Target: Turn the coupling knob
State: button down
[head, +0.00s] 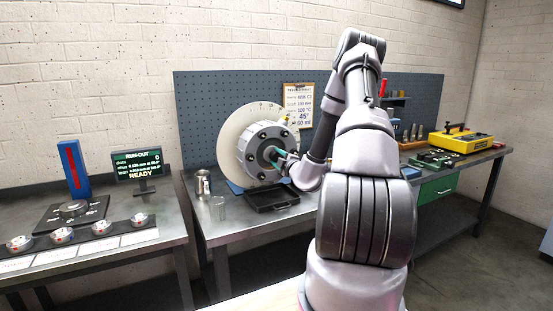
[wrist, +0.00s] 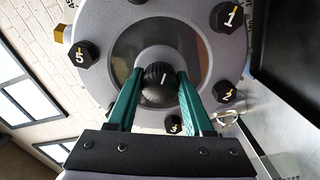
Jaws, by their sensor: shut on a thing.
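The coupling knob (wrist: 158,75) is a black ribbed knob with a white mark, at the hub of the grey rotor (wrist: 205,50). In the wrist view my gripper (wrist: 160,88) has its two green fingers on either side of the knob, shut on it. Numbered black bolts sit around the hub; 1, 2, 3 and 5 are readable. In the head view the rotor (head: 246,152) stands in front of a pale disc, and my gripper (head: 278,155) reaches its centre from the right. The knob is hidden there by the gripper.
A black tray (head: 272,208) lies below the rotor, with a can (head: 203,184) and a glass (head: 217,208) to its left. A display (head: 138,164) reading READY stands on the left bench. A yellow case (head: 460,141) sits at the right.

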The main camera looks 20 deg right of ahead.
jog(key=m, duration=0.5)
jog(key=shift+f+m, duration=0.1)
jog(key=shift+m, duration=0.2)
jog(key=m, duration=0.4)
jog(key=shift+m, duration=0.7)
jog(key=shift+c, duration=1.5)
grip_release()
jog(key=s, duration=1.1)
jog(key=shift+d, duration=0.15)
jog(key=shift+w, duration=0.1)
